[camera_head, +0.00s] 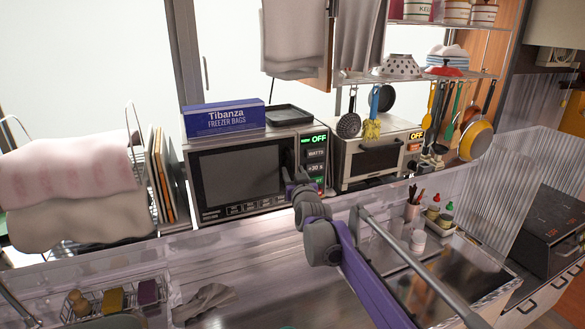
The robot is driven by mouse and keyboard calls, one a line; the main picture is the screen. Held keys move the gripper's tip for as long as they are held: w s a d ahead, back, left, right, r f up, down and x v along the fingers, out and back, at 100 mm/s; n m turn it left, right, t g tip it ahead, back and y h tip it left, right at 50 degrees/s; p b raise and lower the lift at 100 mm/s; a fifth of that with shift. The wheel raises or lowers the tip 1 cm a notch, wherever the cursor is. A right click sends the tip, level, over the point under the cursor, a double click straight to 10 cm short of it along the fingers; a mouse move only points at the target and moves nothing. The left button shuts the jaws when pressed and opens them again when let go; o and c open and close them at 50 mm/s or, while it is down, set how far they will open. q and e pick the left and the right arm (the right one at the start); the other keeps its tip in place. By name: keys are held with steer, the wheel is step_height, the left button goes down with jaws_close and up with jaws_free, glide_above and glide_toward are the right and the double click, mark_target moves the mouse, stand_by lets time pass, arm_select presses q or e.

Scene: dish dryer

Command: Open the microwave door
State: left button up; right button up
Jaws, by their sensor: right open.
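The microwave (238,178) stands on the counter left of centre, with a dark glass door that looks closed. Its display at the right of its front reads OFF. My right arm reaches up from the lower right, and my right gripper (291,174) is open at the right edge of the door, by the control panel. The gripper and wrist cover part of that edge, so the handle is hard to make out. I cannot tell whether the fingers touch the door. My left gripper is not in view.
A blue freezer bags box (224,118) and a black tray (289,114) lie on top of the microwave. A toaster oven (375,160) stands to its right. A dish rack with towels (70,175) is at the left. A clear low panel crosses in front.

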steer(key=shift+w+a, duration=0.15)
steer(key=shift+w, duration=0.75)
jaws_close()
stand_by(0.9)
